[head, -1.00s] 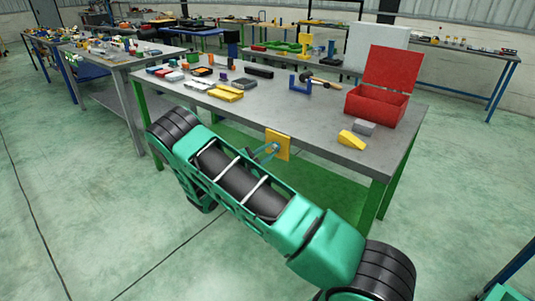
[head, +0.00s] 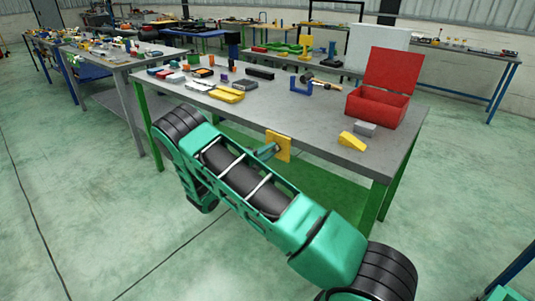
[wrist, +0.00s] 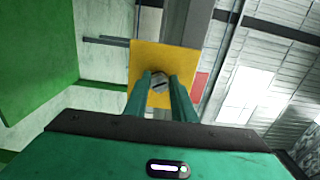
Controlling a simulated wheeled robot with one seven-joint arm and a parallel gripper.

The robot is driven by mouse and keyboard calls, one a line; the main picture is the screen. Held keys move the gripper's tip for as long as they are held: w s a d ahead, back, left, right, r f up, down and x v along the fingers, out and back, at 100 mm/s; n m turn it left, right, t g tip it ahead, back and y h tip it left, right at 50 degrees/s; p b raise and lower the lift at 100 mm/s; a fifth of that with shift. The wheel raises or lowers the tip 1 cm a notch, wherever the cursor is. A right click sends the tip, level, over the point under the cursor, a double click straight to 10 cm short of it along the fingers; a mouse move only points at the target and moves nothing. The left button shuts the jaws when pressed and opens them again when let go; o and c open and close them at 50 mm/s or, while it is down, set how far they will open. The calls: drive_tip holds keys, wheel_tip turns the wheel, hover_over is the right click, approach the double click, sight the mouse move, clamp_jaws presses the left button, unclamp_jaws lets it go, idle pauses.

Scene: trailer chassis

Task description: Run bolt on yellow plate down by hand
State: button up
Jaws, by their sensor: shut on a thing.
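The yellow plate (head: 278,146) stands upright at the front edge of the grey workbench. It also shows in the wrist view (wrist: 146,56), face on and slightly tilted. The grey bolt (wrist: 158,80) sits at the plate's face, its end showing between my two green fingers. My gripper (head: 271,150) reaches the plate from the front left in the head view. In the wrist view my gripper (wrist: 160,86) is shut on the bolt. The bolt is hidden by the fingers in the head view, and its depth in the plate cannot be told.
The grey workbench (head: 310,120) carries a red open box (head: 376,104), a yellow wedge (head: 352,141), a grey block (head: 365,129), a hammer (head: 322,84) and yellow blocks (head: 228,94). Open green floor (head: 90,220) lies at the left.

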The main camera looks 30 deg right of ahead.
drive_tip(key=shift+s+f, duration=0.15)
drive_tip(key=shift+f, duration=0.15)
drive_tip(key=o, duration=0.9)
drive_tip(key=shift+o, duration=0.8)
drive_tip(key=shift+r, duration=0.15)
drive_tip(key=v, duration=1)
drive_tip(key=shift+a, duration=0.4)
